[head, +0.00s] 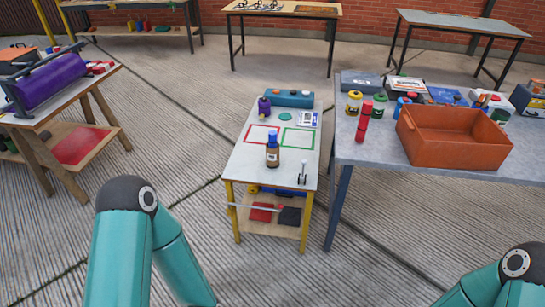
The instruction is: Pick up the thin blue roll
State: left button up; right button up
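Something dark blue (283,192) also shows partly under the tabletop, at the back of the lower shelf. Neither of my grippers is in view. Only teal links of my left arm, at the lower left, and of my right arm, at the lower right corner, show.
A brown bottle (272,152) and a small purple bottle (264,108) stand on the small table. The grey table (352,150) on the right holds an orange bin (455,150), a red cylinder (364,122) and several cans. A purple roll (50,82) sits on the left bench. Floor between is clear.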

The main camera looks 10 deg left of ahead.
aim_at(272, 134)
jog(key=z, duration=0.05)
jog(key=k, duration=0.35)
jog(key=u, duration=0.7)
jog(key=i, duration=2.2)
jog(key=z, duration=0.55)
